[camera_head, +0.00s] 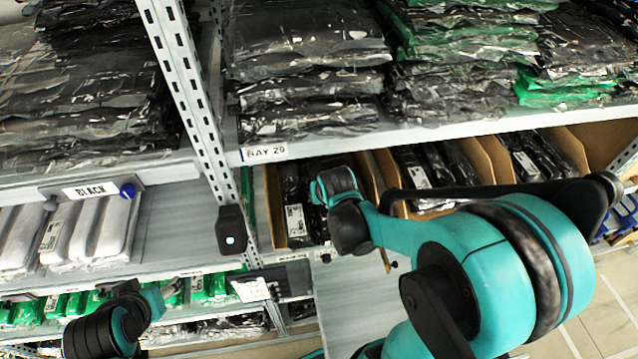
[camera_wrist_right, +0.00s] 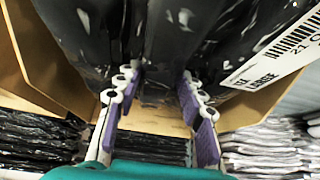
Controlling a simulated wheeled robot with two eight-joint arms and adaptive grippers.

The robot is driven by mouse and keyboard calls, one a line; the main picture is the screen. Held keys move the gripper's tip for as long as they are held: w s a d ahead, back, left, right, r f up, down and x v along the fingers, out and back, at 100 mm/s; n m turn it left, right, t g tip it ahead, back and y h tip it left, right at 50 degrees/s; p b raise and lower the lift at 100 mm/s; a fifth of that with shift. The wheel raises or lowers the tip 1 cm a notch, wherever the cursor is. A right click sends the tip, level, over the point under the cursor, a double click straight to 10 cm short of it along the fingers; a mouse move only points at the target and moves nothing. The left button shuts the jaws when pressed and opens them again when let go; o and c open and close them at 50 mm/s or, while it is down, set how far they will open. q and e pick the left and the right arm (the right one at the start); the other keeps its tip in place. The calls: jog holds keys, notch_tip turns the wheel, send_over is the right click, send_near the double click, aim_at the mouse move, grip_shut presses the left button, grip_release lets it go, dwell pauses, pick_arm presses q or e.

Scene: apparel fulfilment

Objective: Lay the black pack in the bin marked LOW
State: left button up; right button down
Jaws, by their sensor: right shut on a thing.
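My right gripper (camera_wrist_right: 159,82) is shut on a black pack (camera_wrist_right: 163,50) in the right wrist view, with purple-padded fingers on both sides of it. Other glossy black packs stand close beside it, and one at the right bears a white label. They are in a cardboard bin (camera_wrist_right: 38,78). In the head view my right arm reaches to the leftmost cardboard bin (camera_head: 272,205) under the BAY 20 shelf, and hides the gripper. I cannot read the word LOW on any bin.
More cardboard bins (camera_head: 482,160) with black packs stand to the right. The shelf (camera_head: 450,128) with stacked black and green packs hangs just above. A perforated steel post (camera_head: 190,75) stands to the left. A bare pale surface (camera_head: 350,300) lies below the bins.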

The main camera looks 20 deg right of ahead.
jog(key=shift+w+d, duration=0.25)
jog(key=shift+w, duration=0.75)
jog(key=w, duration=0.3)
jog(key=shift+d+f, duration=0.25)
jog(key=shift+d, duration=0.15)
jog(key=shift+w+f, duration=0.1)
jog(key=shift+s+b, duration=0.2)
jog(key=shift+b, duration=0.15)
jog(key=c, duration=0.9)
grip_release()
jog(key=shift+w+f, duration=0.1)
jog(key=shift+f, duration=0.05)
